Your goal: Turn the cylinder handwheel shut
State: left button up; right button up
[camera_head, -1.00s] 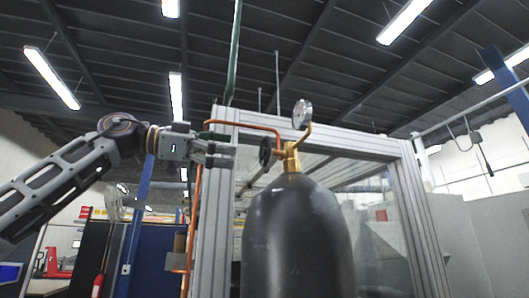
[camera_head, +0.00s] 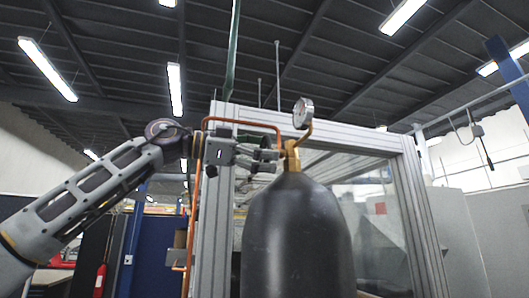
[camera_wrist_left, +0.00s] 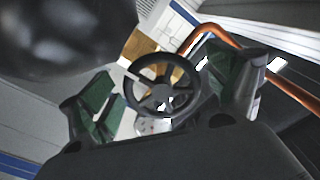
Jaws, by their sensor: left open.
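The black spoked handwheel (camera_wrist_left: 162,86) shows in the left wrist view, between the two green-padded fingers of my left gripper (camera_wrist_left: 165,95). The fingers stand apart on either side of the wheel; I cannot tell whether either touches it. In the head view my left gripper (camera_head: 262,160) is at the left side of the brass valve (camera_head: 291,156) and hides most of the handwheel. The dark grey cylinder (camera_head: 297,240) stands upright below the valve. It also fills the upper left of the wrist view (camera_wrist_left: 60,35). My right gripper is not in view.
A round gauge (camera_head: 303,113) sits above the valve on a brass tube. A copper pipe (camera_head: 240,122) runs over my left gripper and down the left side. An aluminium frame (camera_head: 410,200) with clear panels stands behind the cylinder.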

pick_arm(q)
jog(key=c, duration=1)
jog(key=shift+c, duration=0.2)
